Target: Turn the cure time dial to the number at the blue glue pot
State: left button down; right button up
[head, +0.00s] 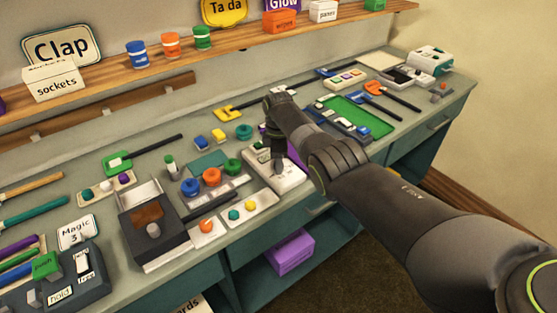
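My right gripper (277,160) points down over a white device (288,180) at the middle of the bench. A small grey knob shows at its fingertips; whether the fingers touch it or are closed around it is too small to tell. A dark box (160,246) with a brown window has another grey knob (153,230) on its front. I cannot read which knob is the cure time dial. A blue pot (190,187) stands left of the device, beside an orange pot (212,177) and a green pot (233,166). No number is legible by them. My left gripper is out of view.
A banded blue pot (137,54) stands with orange and green ones on the wooden shelf (110,78). A white tray (250,210) with small coloured pieces lies at the bench's front. A "Magic 3" card (77,232) stands left. A green mat (362,118) lies right, behind my arm.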

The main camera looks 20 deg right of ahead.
jog(key=shift+r, duration=0.45)
notch_tip(320, 180, up, 16)
jog(key=b, duration=0.1)
jog(key=shift+r, duration=0.25)
